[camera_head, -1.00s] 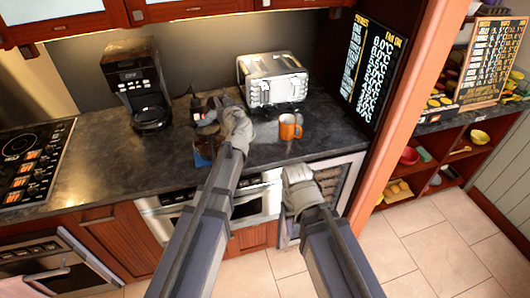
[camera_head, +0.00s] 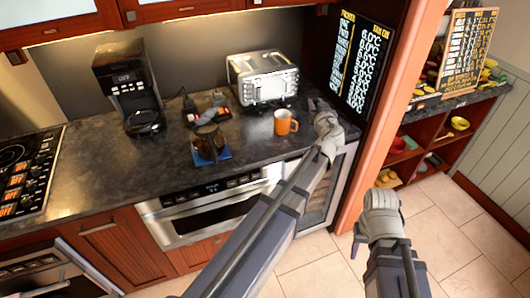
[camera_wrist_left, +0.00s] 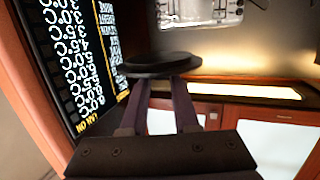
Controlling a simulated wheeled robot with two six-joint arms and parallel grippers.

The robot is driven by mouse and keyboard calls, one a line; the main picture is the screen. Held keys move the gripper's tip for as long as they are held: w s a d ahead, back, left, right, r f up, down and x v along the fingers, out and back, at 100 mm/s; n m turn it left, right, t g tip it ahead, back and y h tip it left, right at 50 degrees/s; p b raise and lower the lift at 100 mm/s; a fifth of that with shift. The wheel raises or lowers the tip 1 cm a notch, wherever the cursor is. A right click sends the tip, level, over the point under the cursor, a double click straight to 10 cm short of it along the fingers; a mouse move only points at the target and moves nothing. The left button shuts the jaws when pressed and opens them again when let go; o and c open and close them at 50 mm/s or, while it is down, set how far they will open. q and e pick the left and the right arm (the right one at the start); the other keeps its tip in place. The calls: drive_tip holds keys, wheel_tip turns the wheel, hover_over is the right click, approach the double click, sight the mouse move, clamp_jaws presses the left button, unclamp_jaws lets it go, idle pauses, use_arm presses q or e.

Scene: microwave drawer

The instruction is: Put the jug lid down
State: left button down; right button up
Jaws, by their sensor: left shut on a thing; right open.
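The jug lid (camera_wrist_left: 160,65) is a flat black disc. In the left wrist view it sits at the fingertips of my left gripper (camera_wrist_left: 163,82), which is shut on it. In the head view my left gripper (camera_head: 317,106) is at the right end of the counter, near the price board; the lid is hard to make out there. The dark glass jug (camera_head: 207,139) stands on a blue pad (camera_head: 222,155) on the counter, well left of my left gripper. My right gripper (camera_head: 357,238) is open and empty, low over the floor at the right.
An orange mug (camera_head: 283,123) stands just left of my left gripper. A silver toaster (camera_head: 262,80) is behind it, and a coffee maker (camera_head: 128,85) is further left. The black price board (camera_head: 358,62) stands close on the right. The front counter (camera_head: 255,148) has bare room.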

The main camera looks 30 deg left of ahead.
use_arm(q)
drive_tip(key=s+a+f+n+g+y+b, duration=0.35)
drive_tip(key=a+f+b, duration=0.4)
drive_tip(key=a, duration=0.35)
drive_tip(key=n+g+y+b, duration=0.3)
drive_tip(key=b, duration=0.1)
hover_over(256, 153)
wheel_tip(256, 153, down, 5)
wheel_tip(256, 153, down, 10)
drive_tip(key=b, duration=1)
drive_tip(key=shift+w+f, duration=0.1)
drive_tip(key=shift+f, duration=0.05)
drive_tip(key=c, duration=0.7)
unclamp_jaws()
drive_tip(key=shift+o, duration=0.2)
